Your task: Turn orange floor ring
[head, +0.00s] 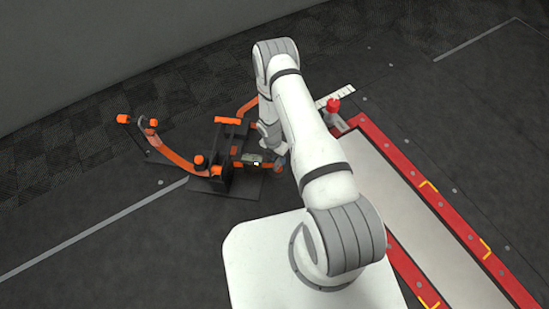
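An orange and black fixture stands on the dark floor in the head view. A curved orange bar (176,158) sweeps from its black block (232,180) to the upper left. This curve may be part of the orange floor ring; I cannot make out a full ring. My gripper (262,164) is low at the right side of the fixture, close to small orange parts there. My arm hides part of that area. The fingers are too small and hidden to tell whether they are open, shut, or touching the fixture.
A red-framed bed with a pale grey surface (432,215) lies at the right. A red knob (333,105) stands at its far corner. A grey wall (110,45) rises behind. The floor left of the fixture is mostly clear, with a white line (92,230).

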